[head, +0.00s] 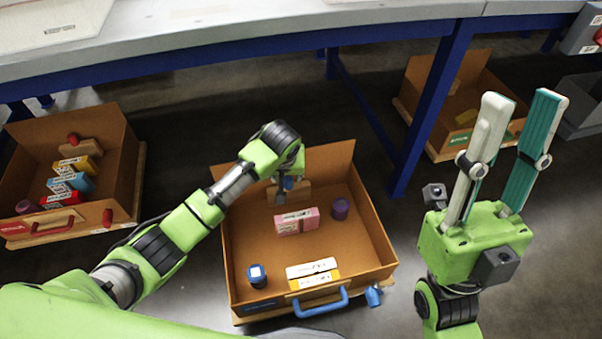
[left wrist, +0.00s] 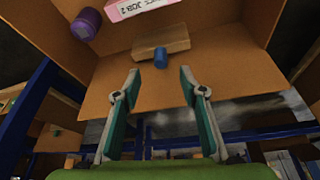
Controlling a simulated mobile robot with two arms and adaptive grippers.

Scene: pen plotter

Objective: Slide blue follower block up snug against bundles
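The follower block (head: 293,194) is a wooden bar with a blue knob (left wrist: 160,57), near the back wall of the middle cardboard drawer. My left gripper (head: 290,180) reaches down over it from behind. In the left wrist view the gripper (left wrist: 160,75) is open, its fingertips either side of and just short of the knob, not closed on it. A pink bundle (head: 297,221) lies in front of the block with a gap of bare floor. White (head: 311,267) and yellow (head: 314,281) bundles lie against the front wall. My right gripper (head: 522,98) is open, empty and raised at the right.
A purple cylinder (head: 340,208) stands right of the pink bundle, and a dark blue one (head: 257,277) stands front left. The drawer has a blue front handle (head: 320,306). Other drawers sit left (head: 125,165) and far right (head: 478,75). A blue-framed table (head: 270,60) runs behind.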

